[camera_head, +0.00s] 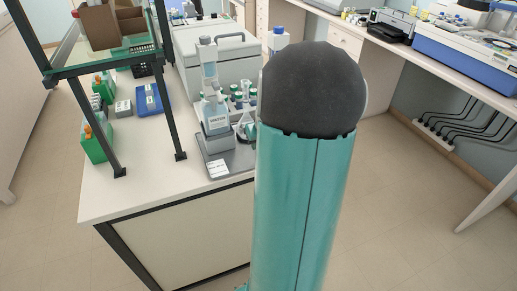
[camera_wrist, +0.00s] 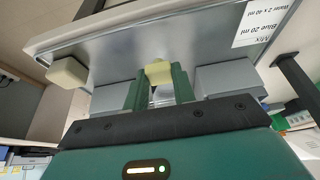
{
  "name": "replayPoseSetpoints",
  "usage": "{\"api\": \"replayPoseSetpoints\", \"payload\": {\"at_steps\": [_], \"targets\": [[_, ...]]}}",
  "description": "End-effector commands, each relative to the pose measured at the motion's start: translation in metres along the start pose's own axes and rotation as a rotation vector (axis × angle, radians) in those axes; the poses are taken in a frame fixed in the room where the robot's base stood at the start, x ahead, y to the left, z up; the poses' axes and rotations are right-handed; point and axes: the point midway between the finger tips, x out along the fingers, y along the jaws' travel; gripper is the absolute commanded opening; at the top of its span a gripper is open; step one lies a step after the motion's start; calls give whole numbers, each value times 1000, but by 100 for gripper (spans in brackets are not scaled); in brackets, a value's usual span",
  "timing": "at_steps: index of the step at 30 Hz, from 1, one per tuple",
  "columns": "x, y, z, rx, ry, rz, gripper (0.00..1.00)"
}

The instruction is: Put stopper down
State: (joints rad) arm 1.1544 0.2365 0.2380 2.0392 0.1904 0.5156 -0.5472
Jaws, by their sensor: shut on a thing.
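In the wrist view, my gripper (camera_wrist: 160,88) has two green fingers closed around a small pale-yellow stopper (camera_wrist: 158,73). The stopper is over the grey metal tray (camera_wrist: 110,62), but I cannot tell whether it touches the surface. The tray carries a white label, seen upside down, about blue and water amounts. In the head view, the tray (camera_head: 240,162) sits at the bench's near right corner. My gripper and the stopper are hidden there behind my teal arm.
A labelled clear bottle (camera_head: 217,118) and a small flask (camera_head: 246,127) stand on the tray. A second pale-yellow block (camera_wrist: 67,72) shows near the tray's edge. A dark rack frame (camera_head: 163,80), a blue box (camera_head: 152,101) and green boxes (camera_head: 96,143) are left. The bench's front left is bare.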

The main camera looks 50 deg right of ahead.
Motion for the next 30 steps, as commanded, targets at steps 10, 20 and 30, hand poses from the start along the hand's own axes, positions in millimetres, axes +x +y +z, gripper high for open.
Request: {"api": "replayPoseSetpoints", "payload": {"at_steps": [10,20,30], "targets": [[36,2,10,2,0,0,5],[39,1,11,1,-1,-1,5],[38,2,10,1,0,0,48]]}}
